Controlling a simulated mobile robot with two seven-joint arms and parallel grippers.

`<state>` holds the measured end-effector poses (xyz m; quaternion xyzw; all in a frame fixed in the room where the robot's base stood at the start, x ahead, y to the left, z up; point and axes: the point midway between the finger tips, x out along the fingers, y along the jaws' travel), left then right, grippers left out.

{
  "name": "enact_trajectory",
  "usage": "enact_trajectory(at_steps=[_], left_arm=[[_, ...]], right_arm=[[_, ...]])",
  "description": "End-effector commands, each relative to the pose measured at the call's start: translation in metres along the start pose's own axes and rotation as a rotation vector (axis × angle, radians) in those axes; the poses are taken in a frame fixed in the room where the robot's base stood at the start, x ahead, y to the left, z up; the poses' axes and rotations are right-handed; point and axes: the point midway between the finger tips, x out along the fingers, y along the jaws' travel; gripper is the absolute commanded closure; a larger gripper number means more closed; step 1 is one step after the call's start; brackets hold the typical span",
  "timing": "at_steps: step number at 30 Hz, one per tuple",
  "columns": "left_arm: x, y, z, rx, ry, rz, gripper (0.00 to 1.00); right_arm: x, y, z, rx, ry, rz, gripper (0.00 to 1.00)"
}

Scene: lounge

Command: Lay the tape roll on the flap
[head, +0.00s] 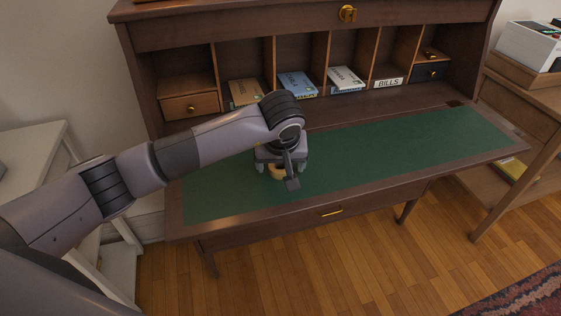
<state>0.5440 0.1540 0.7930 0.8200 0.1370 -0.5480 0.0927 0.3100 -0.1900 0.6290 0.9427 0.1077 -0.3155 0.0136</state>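The flap (400,152) is the lowered writing leaf of a wooden desk, with a green inlay and a brown wooden border. My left gripper (278,177) points down over the left-middle part of the flap. A small yellow-tan piece, likely the tape roll (276,172), shows between its fingers, mostly hidden by them. I cannot tell whether the fingers grip it or only stand around it, nor whether it touches the green surface. My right gripper is not in view.
Pigeonholes behind the flap hold a tan book (244,92), a blue book (297,84), a white book (346,79) and a BILLS box (388,82). A small drawer (191,106) is at left. The flap's right part is clear. A side table (515,105) stands right.

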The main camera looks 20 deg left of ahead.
Motion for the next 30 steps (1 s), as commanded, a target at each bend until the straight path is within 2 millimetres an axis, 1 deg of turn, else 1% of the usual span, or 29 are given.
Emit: enact_trajectory(at_steps=[7,11,14,18,24,27,30], left_arm=[[-0.001,0.0,-0.001,-0.001,0.0,0.0,0.19],[-0.009,0.0,-0.003,-0.001,0.003,0.002,0.19],[-0.026,0.0,-0.003,0.001,0.006,0.003,0.19],[-0.057,0.0,-0.003,0.002,0.008,0.002,0.19],[-0.097,0.0,-0.003,0.001,0.005,0.002,0.19],[-0.111,0.0,-0.003,-0.001,0.004,0.001,0.19],[-0.119,0.0,-0.002,0.0,0.002,0.0,0.19]], right_arm=[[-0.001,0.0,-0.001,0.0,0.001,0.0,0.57],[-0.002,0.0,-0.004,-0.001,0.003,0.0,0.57],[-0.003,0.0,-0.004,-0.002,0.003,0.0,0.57],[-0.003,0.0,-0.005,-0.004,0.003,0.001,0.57],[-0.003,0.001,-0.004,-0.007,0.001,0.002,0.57],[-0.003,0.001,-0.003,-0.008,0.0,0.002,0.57],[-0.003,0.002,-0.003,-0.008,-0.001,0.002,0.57]])
